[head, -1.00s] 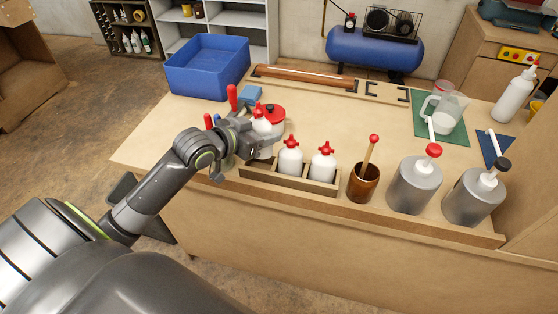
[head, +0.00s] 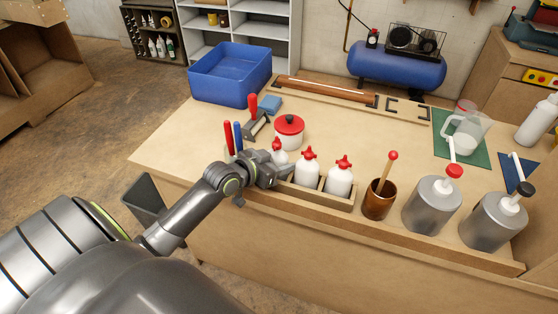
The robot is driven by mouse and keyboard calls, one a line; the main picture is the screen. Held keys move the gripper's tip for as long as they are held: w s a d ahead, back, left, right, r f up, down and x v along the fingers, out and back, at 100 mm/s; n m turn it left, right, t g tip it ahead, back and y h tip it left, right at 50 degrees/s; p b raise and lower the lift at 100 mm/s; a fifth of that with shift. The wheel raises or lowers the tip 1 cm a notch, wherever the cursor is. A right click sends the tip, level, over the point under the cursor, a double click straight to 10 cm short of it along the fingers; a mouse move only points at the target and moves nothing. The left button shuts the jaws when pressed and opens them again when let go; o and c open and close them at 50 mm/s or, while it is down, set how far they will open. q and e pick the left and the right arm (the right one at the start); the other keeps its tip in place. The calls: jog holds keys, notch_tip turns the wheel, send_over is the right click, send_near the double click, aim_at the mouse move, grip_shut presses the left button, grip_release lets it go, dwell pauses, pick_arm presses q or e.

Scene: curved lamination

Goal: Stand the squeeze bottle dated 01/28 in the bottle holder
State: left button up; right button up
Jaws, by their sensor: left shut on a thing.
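My left gripper (head: 273,174) is shut on a white squeeze bottle (head: 280,157) with a red cap, at the left end of the wooden bottle holder (head: 321,198). This bottle looks upright, its cap about in line with its neighbours' caps. The gripper hides its lower part, so I cannot tell whether it rests on the holder's floor. Two similar bottles stand in the holder, a middle one (head: 307,172) and a right one (head: 339,181). No date is readable on any bottle. My right gripper is out of view.
A red-lidded pot (head: 289,133) and upright red- and blue-handled tools (head: 232,137) are behind the gripper. A brown cup (head: 378,201) with a stick and two grey pump containers (head: 432,207) stand right of the holder. The middle of the bench behind the holder is clear.

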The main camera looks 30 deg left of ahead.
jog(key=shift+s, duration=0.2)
pick_arm(q)
jog(key=o, duration=0.6)
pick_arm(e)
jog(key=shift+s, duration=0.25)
pick_arm(q)
jog(key=v, duration=1.2)
jog(key=shift+r+p, duration=0.1)
jog(key=shift+p, duration=0.3)
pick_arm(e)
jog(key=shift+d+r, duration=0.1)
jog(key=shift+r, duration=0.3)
